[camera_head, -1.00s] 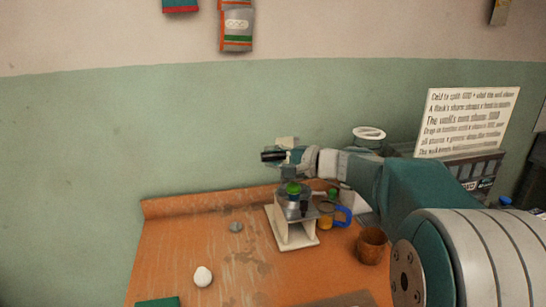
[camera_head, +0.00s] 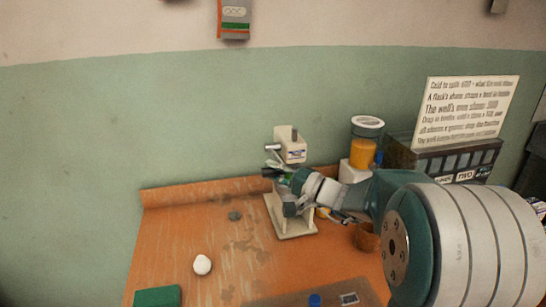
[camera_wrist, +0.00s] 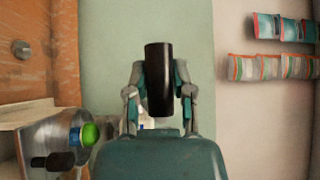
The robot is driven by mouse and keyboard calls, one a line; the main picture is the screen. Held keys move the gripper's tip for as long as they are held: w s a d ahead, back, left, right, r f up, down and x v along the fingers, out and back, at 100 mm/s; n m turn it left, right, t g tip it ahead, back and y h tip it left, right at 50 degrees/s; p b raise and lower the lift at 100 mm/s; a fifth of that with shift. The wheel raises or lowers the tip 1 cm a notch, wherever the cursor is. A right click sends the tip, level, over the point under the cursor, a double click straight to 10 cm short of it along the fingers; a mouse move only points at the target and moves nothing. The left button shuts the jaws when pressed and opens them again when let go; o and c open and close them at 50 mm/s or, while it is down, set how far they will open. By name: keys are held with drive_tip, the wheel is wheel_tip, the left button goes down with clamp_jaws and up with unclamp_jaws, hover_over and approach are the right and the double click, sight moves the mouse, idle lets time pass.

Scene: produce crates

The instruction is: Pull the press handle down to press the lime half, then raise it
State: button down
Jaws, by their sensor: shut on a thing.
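The press (camera_head: 296,229) stands on the orange bench, with a pale base and an upright whose top shows above my gripper. In the wrist view, my gripper (camera_wrist: 158,78) is shut on the black handle grip (camera_wrist: 158,98), one finger on each side. A green dome (camera_wrist: 90,133), perhaps the lime half, sits beside a blue ring on a grey part at lower left of the wrist view. My wrist hides much of the press's middle in the head view.
A white rounded object (camera_head: 202,265) and a small grey disc (camera_head: 235,216) lie on the bench (camera_head: 180,220) at left. A brown cup (camera_head: 367,238) stands right of the press, close under my arm. A container with orange contents (camera_head: 363,152) stands behind. The left bench is mostly clear.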

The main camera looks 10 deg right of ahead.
wheel_tip(320, 180, down, 13)
drive_tip(key=w+n+y, duration=0.1)
drive_tip(key=w+n, duration=0.1)
drive_tip(key=shift+w+t+y, duration=0.15)
drive_tip(key=shift+t+y, duration=0.15)
drive_tip(key=shift+a, duration=0.1)
idle(0.3)
drive_tip(key=shift+c, duration=2.4)
unclamp_jaws()
drive_tip(key=v, duration=1.2)
